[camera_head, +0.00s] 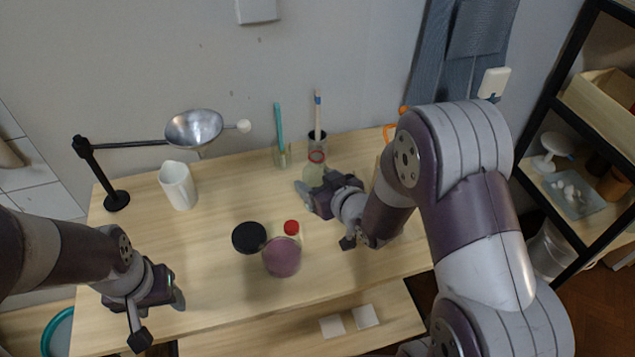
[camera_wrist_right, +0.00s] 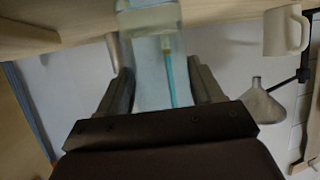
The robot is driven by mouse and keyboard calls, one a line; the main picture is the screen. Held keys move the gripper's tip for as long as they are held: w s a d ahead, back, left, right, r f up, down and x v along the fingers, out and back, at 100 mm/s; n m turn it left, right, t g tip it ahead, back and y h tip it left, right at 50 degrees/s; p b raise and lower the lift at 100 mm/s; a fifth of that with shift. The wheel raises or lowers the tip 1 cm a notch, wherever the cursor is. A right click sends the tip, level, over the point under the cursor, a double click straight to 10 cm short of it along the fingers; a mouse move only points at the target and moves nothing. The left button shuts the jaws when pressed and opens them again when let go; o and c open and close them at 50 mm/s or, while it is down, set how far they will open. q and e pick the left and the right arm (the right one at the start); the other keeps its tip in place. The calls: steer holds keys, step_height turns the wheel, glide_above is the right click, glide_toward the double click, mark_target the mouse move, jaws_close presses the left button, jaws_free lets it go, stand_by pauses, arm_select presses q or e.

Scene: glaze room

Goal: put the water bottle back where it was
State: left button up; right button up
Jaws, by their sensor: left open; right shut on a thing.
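The water bottle (camera_head: 314,174) is a pale, see-through bottle with a red ring at its top, near the back of the wooden table. My right gripper (camera_head: 318,190) is shut on it. In the right wrist view the clear bottle (camera_wrist_right: 150,75) stands between the two fingers, and a teal stick shows through it. I cannot tell whether its base touches the table. My left gripper (camera_head: 172,290) is open and empty over the table's front left.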

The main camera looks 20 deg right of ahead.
steer(key=o, duration=1.2)
steer(key=shift+s+r, duration=0.15)
steer(key=shift+r, duration=0.05)
steer(key=p+v, duration=0.1)
steer(key=v, duration=1)
steer(key=d+f+g+h, duration=0.1)
steer(key=g, duration=0.1)
steer(key=s+d+f+m+g+h, duration=0.1)
steer(key=s+d+f+g+h, duration=0.1)
steer(key=g, duration=0.1)
steer(key=shift+s+d+f+m+g+h, duration=0.15)
steer(key=shift+d+f+m+g+h, duration=0.15)
steer(key=shift+d+f+m+h, duration=0.1)
steer(key=s+a+g, duration=0.1)
steer(key=s+g, duration=0.1)
steer(key=s+m+g, duration=0.1)
steer(key=s+g, duration=0.1)
steer(key=s+a+g, duration=0.1)
steer(key=s, duration=0.2)
steer(key=shift+a+f+g, duration=0.15)
steer(key=shift+a+g, duration=0.2)
steer(key=shift+g, duration=0.05)
